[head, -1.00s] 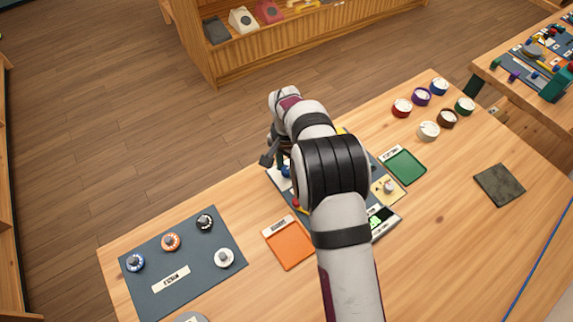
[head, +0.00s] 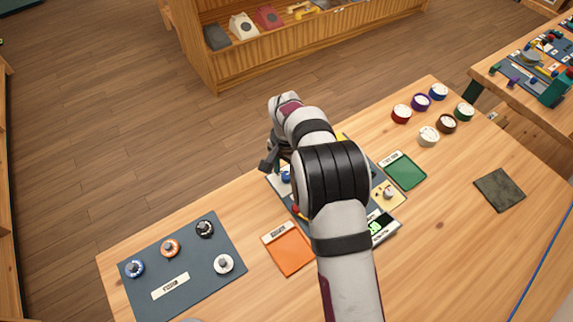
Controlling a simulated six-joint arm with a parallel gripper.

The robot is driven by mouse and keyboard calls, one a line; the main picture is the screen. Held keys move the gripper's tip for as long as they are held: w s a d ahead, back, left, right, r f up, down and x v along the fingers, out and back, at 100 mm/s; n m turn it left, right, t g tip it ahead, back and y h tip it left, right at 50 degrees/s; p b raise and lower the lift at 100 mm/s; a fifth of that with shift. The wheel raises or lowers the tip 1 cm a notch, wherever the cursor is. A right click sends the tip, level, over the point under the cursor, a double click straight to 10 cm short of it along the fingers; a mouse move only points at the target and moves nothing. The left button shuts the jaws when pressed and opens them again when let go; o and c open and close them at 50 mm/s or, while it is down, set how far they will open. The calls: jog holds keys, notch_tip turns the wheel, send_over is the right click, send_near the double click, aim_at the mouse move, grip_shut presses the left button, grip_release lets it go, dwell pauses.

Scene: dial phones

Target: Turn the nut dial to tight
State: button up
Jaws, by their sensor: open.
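A dark panel (head: 281,190) with dials and parts lies on the wooden table, mostly hidden behind my arm. A pale yellow plate with a small knob (head: 388,194) shows at its right side, and a screen with green marks (head: 379,227) at its near right corner. A blue part (head: 286,177) shows just below my gripper. I cannot tell which part is the nut dial, nor read its marks. My gripper (head: 268,163) is open, over the panel's far left edge and partly hidden by my arm. I cannot tell whether it touches anything.
An orange tray (head: 287,250) and a green tray (head: 404,172) flank the panel. A dark mat (head: 150,289) with several knobs lies at left. Several colored round pots (head: 428,136) stand at back right. A dark square pad (head: 499,190) lies at right, with bare table around it.

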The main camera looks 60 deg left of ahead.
aim_at(287, 175)
notch_tip(287, 175, up, 16)
jog(key=shift+f, duration=0.2)
jog(key=w+d+r+m, duration=0.2)
jog(key=d+r, duration=0.1)
jog(key=d, duration=0.6)
jog(key=w+d+r+m, duration=0.1)
jog(key=w+d+r, duration=0.2)
jog(key=d, duration=0.6)
jog(key=w+d+r+m, duration=0.2)
jog(key=d+r, duration=0.1)
jog(key=d, duration=0.6)
jog(key=s+d+f+m+y, duration=0.1)
jog(key=s+d+f+m, duration=0.1)
jog(key=s+d, duration=0.5)
jog(key=s+d+f+m, duration=0.2)
jog(key=s+d, duration=0.5)
jog(key=d, duration=0.2)
jog(key=shift+s+d+f+m+y, duration=0.2)
jog(key=shift+s+m+y, duration=0.1)
jog(key=shift+s+y, duration=0.1)
